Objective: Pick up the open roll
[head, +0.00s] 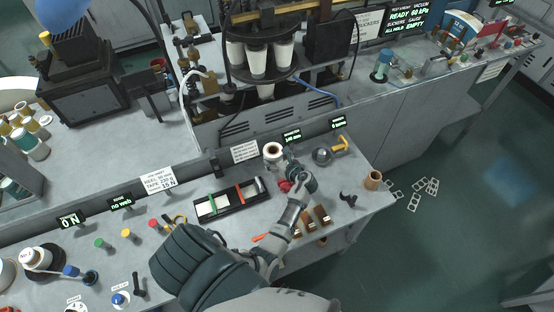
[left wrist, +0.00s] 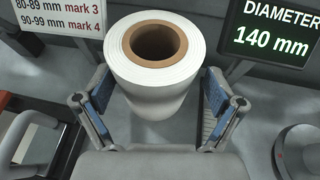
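The open roll (head: 273,149) is a white roll with a brown core and stands upright near the back of the bench. It fills the upper middle of the left wrist view (left wrist: 155,105), with its hollow core facing up. My left gripper (head: 284,168) reaches it from the front. In the left wrist view its two blue-padded fingers stand open on either side of the roll, with a gap visible on each side. My right gripper is not in view.
A display reading 140 mm (left wrist: 277,33) stands right of the roll, and a mark sign (left wrist: 58,15) stands left. A black tray with green and red bars (head: 232,199) lies left of the arm. A round grey weight-like object (head: 321,156) and brown blocks (head: 318,214) lie to the right.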

